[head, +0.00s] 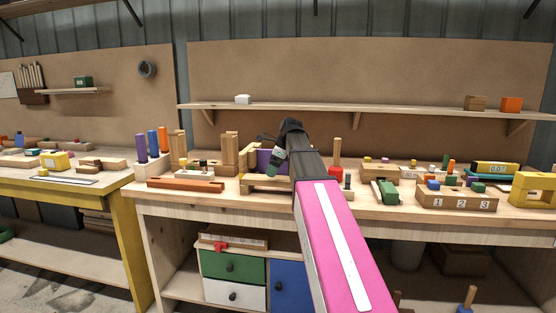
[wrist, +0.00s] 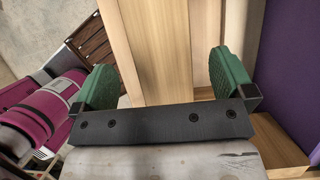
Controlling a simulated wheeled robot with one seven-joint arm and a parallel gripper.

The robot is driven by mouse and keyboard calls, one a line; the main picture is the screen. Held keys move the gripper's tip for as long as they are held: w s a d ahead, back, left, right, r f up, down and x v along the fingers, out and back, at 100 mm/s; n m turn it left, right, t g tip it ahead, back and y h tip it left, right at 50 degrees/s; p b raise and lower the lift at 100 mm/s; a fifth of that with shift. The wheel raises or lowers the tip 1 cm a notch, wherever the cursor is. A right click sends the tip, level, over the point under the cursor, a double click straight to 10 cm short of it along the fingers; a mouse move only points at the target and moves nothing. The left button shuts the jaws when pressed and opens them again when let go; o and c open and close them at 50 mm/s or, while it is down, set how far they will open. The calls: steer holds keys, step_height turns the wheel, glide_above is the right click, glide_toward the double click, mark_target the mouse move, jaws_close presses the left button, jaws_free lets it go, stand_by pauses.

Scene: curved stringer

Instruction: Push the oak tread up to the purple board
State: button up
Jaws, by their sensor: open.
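The purple board (wrist: 288,75) stands along the right side of the wrist view. In the head view a small part of it (head: 263,157) shows beside my gripper (head: 279,157). In the wrist view my gripper (wrist: 160,80) is open, with its two green fingers apart. Pale wooden pieces lie below and between the fingers, and one long plank (wrist: 162,45), perhaps the oak tread, runs up the picture. A strip of wood separates the right finger from the purple board. I cannot tell whether either finger touches wood. My arm hides part of the work in the head view.
Wooden blocks (head: 229,150) and colored pegs (head: 152,144) stand left of the work. A reddish bar (head: 185,184) lies near the bench front. A numbered block (head: 457,197) and a yellow block (head: 535,189) stand at right. A shelf (head: 365,110) runs behind.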

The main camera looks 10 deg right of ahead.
steer(key=shift+x, duration=2.3)
steer(key=c, duration=1.1)
steer(key=shift+w, duration=0.15)
steer(key=shift+w+d, duration=0.45)
steer(key=shift+w, duration=0.7)
steer(key=shift+w+d, duration=0.45)
steer(key=shift+w, duration=0.65)
steer(key=shift+w+d, duration=0.5)
steer(key=shift+w, duration=0.65)
steer(key=o, duration=1.1)
